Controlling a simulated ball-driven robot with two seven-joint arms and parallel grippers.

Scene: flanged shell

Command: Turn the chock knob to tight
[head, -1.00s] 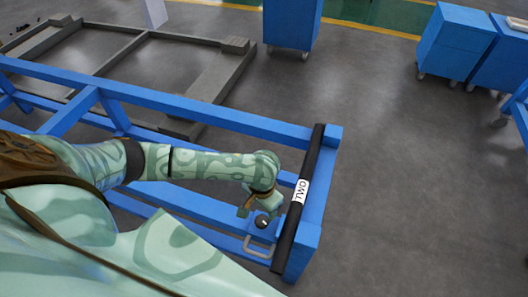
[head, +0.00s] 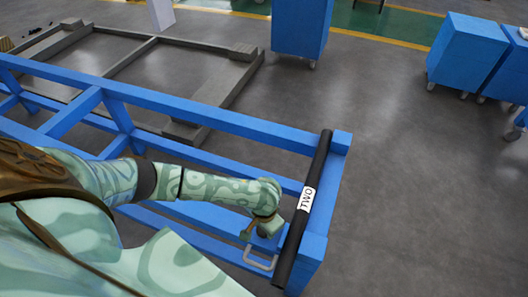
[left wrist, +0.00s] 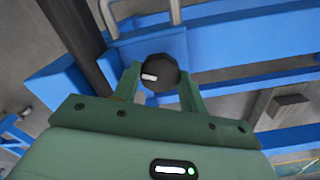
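The chock knob (left wrist: 162,72) is round and black with a white mark, on a blue plate (left wrist: 152,45) of the blue frame. In the left wrist view the mark lies left of the knob's centre, nearly level. My left gripper (left wrist: 160,80) is open, with one finger on each side of the knob; I cannot tell whether they touch it. In the head view my left gripper (head: 262,226) is over the plate near the frame's end and hides the knob. My right gripper is not in view.
A black bar (head: 301,215) labelled TWO runs across the frame's end, close to my left gripper. A grey metal handle (head: 262,262) stands beside the plate. The blue frame (head: 215,120) stretches left. Blue cabinets (head: 463,50) stand farther back, with clear floor between.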

